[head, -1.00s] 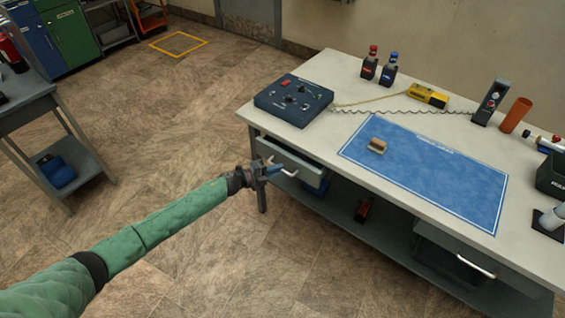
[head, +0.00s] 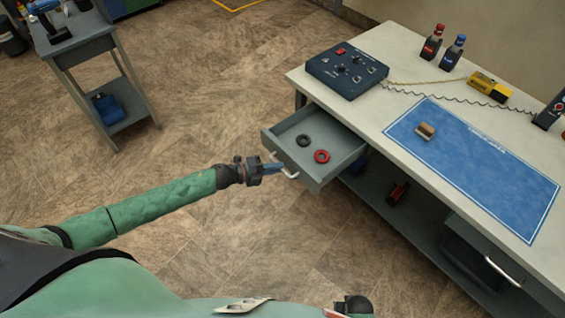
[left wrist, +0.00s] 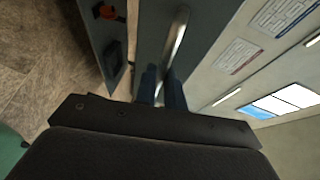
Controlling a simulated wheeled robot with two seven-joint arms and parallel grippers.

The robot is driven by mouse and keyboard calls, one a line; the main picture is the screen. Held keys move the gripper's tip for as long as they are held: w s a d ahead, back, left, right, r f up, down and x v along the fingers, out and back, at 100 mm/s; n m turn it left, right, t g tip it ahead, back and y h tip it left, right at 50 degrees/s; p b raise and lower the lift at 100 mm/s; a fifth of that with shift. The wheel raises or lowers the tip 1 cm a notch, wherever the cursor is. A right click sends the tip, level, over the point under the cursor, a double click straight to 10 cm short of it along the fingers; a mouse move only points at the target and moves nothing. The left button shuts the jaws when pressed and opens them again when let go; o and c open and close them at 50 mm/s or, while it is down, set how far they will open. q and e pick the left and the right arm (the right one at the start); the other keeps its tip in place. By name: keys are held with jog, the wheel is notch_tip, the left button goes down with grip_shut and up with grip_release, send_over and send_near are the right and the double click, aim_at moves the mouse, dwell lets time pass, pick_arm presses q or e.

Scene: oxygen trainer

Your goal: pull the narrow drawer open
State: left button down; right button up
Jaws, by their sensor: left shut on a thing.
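The narrow grey drawer (head: 322,177) stands pulled out from the left end of the workbench. A black ring (head: 304,140) and a red ring (head: 321,156) lie apart inside it. My left gripper (head: 278,169) is shut on the drawer's metal handle (head: 291,175), in front of the drawer face. In the left wrist view the two blue fingers (left wrist: 163,90) stand on either side of the handle bar (left wrist: 178,35). The fingertips are partly hidden there. My right gripper's fingers do not show in either view.
The workbench (head: 395,95) carries a dark control box (head: 346,70), two bottles, a yellow device (head: 488,86) and a blue mat (head: 475,165) with a small block. Another drawer handle (head: 503,270) is at lower right. A side table (head: 85,48) stands left. Floor before the drawer is clear.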

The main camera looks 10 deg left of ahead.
pick_arm(q)
jog(key=shift+s+a, duration=0.15)
jog(key=shift+s, duration=0.05)
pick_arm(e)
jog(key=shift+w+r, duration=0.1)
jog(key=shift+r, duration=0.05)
pick_arm(q)
jog(key=c, duration=1.5)
grip_release()
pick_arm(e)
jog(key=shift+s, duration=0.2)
pick_arm(q)
jog(key=shift+a, duration=0.1)
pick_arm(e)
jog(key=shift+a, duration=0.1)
